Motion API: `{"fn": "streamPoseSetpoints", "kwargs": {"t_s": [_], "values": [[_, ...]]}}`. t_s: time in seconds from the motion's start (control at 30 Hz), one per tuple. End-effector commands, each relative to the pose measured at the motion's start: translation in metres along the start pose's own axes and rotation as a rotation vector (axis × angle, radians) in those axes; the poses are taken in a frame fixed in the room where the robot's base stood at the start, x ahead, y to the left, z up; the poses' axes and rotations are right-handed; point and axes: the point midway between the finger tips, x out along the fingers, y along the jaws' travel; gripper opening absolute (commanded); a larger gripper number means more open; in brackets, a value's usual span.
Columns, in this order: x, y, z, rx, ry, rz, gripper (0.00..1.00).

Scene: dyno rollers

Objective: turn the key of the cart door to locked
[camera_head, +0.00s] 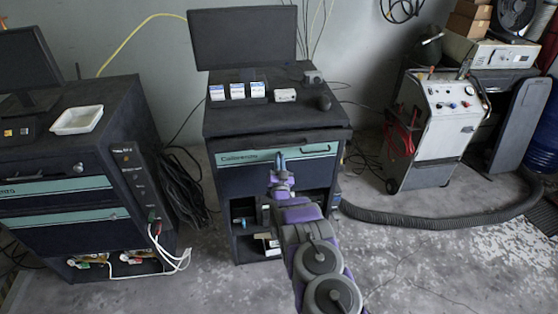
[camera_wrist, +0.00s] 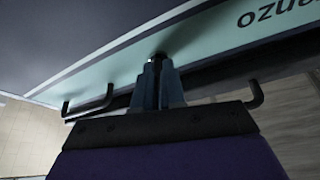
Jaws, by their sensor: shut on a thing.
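The cart (camera_head: 222,130) is a dark cabinet in the middle of the head view, with a teal stripe across its front. Its front panel, seemingly the door (camera_head: 240,181), looks closed. My gripper (camera_head: 280,157) reaches up to the stripe, near its middle. In the wrist view, my gripper (camera_wrist: 158,76) has its two fingers close together against the teal stripe (camera_wrist: 205,49). They are shut on a small dark piece, seemingly the key (camera_wrist: 157,57), at the stripe. The fingers hide most of it, so its turn angle cannot be told.
A black handle (camera_head: 316,151) runs along the stripe close to my gripper. Open shelves (camera_head: 243,209) with small items lie below the panel. Another dark cabinet (camera_head: 75,165) stands at left. A white wheeled machine (camera_head: 440,120) and a thick hose (camera_head: 440,220) are at right.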

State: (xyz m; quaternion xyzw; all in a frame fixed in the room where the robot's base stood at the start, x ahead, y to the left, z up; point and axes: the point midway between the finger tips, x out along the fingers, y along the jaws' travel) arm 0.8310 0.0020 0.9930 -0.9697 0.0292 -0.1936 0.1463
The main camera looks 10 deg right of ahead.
Motion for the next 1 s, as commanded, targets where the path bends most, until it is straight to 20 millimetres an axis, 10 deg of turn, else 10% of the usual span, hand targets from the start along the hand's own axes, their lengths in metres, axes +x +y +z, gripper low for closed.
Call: {"fn": "streamPoseSetpoints", "kwargs": {"t_s": [1.0], "values": [[-0.0011,0.0018,0.002,-0.292,-0.007,-0.122,0.0]]}}
